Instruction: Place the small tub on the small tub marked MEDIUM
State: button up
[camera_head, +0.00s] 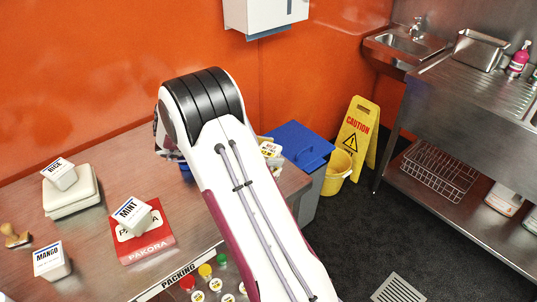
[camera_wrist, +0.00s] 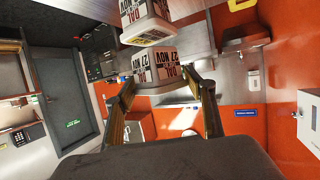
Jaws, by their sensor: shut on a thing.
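In the wrist view my gripper (camera_wrist: 166,82) is shut on a small tub (camera_wrist: 158,66) with black and red print on a white label, including what looks like "27 NOV". A second tub (camera_wrist: 148,22) with similar print shows just beyond it, at the top edge. I cannot tell whether the two touch. In the head view my arm hides the gripper and the held tub. A small tub (camera_head: 270,149) with a red-and-black label shows right of my arm, partly hidden; its word is too small to read surely. I cannot make out the word MEDIUM on any tub.
On the steel bench (camera_head: 100,225), the RICE tub (camera_head: 60,175) sits on a white box (camera_head: 72,197), the MINT tub (camera_head: 133,215) on a red PAKORA box (camera_head: 150,248). The MANGO tub (camera_head: 50,262) stands at front left. A blue-lidded bin (camera_head: 300,143) and yellow bucket (camera_head: 337,170) stand right.

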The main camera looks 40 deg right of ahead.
jog(key=shift+f, duration=0.6)
jog(key=shift+f, duration=0.15)
jog(key=o, duration=1.2)
jog(key=shift+w+a+r, duration=0.1)
jog(key=shift+a+r, duration=0.05)
jog(key=shift+r, duration=0.05)
jog(key=v, duration=1.1)
jog(key=shift+w+a, duration=0.15)
jog(key=shift+a, duration=0.15)
jog(key=shift+r, duration=0.1)
